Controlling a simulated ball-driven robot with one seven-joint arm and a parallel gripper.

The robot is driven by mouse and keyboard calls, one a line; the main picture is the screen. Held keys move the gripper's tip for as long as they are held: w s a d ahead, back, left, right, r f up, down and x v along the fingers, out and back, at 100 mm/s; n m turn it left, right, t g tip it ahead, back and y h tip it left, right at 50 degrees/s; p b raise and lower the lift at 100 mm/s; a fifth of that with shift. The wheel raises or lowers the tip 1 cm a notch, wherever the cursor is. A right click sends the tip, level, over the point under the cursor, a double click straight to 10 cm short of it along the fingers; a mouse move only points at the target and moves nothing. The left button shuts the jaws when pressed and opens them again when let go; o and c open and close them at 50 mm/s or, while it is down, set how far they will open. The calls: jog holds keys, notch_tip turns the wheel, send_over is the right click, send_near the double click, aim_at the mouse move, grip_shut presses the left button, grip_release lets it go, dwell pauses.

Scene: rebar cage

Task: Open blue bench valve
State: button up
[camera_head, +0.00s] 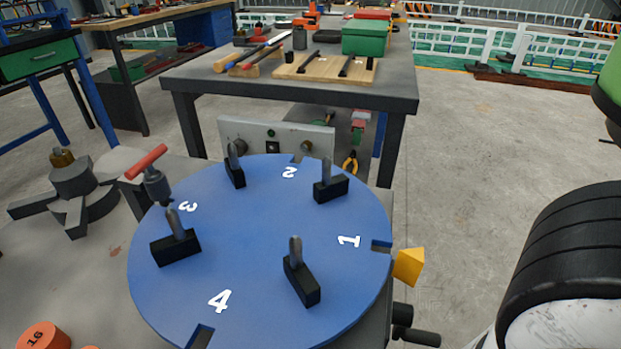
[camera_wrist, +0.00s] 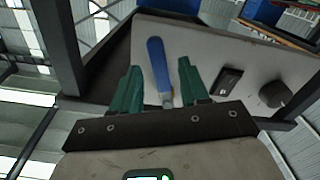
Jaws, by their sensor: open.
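The blue valve handle (camera_wrist: 158,68) shows in the wrist view as a long blue lever in front of a pale grey panel. Its lower end meets a small grey stem near the gripper's base. My gripper (camera_wrist: 160,78) has two green fingers, spread apart, one on each side of the lever in the picture. Gaps show on both sides, and nothing is clamped. I cannot tell how deep the lever sits between the fingers. I cannot make out the blue lever or my gripper in the head view.
The grey panel also carries a black switch (camera_wrist: 227,82) and a dark round knob (camera_wrist: 275,93). In the head view, a blue numbered disc (camera_head: 255,240) with several black blocks stands in front, beside a red-handled fitting (camera_head: 147,162). A workbench (camera_head: 300,85) stands behind; floor is open at right.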

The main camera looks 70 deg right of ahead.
jog(key=shift+d, duration=0.6)
grip_shut()
dwell(0.3)
